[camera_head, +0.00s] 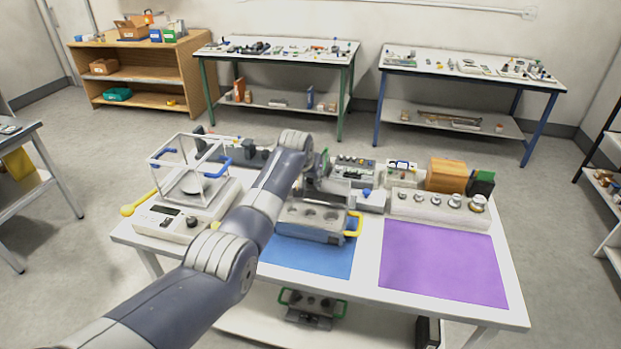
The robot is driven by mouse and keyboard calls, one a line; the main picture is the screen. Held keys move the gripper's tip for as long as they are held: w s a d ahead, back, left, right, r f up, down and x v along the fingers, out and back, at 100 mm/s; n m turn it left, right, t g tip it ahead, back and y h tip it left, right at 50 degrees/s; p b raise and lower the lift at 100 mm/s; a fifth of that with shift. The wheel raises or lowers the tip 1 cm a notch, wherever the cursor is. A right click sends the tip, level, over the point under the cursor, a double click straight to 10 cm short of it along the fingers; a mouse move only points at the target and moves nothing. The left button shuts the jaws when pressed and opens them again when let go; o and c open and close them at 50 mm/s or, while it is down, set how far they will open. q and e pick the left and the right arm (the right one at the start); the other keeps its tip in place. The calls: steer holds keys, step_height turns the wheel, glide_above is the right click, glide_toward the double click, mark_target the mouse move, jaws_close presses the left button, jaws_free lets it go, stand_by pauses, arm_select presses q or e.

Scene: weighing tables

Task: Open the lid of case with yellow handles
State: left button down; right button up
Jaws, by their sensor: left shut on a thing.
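The grey case (308,234) with yellow handles sits on the blue mat (325,259) on the near table. Round recesses show in its top, and one yellow handle (353,224) shows at its right side. My left arm crosses the case's left part and hides some of it. My left gripper (322,183) is at the case's back edge, shut on a grey part that looks like its lid; the exact contact is hard to see. My right gripper is out of view.
A balance with a clear shield (187,222) stands left of my arm. A weight block (438,209), a wooden box (445,175) and a grey instrument (355,170) stand behind. The purple mat (443,263) is clear. A green-handled case (310,306) is on the lower shelf.

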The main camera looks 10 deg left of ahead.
arm_select(q)
steer(key=shift+r, duration=0.25)
stand_by(0.3)
steer(key=c, duration=1.4)
jaws_free()
steer(key=shift+c, duration=0.2)
steer(key=shift+o, duration=0.6)
steer(key=shift+s, duration=0.1)
steer(key=shift+f, duration=0.1)
steer(key=v, duration=1.2)
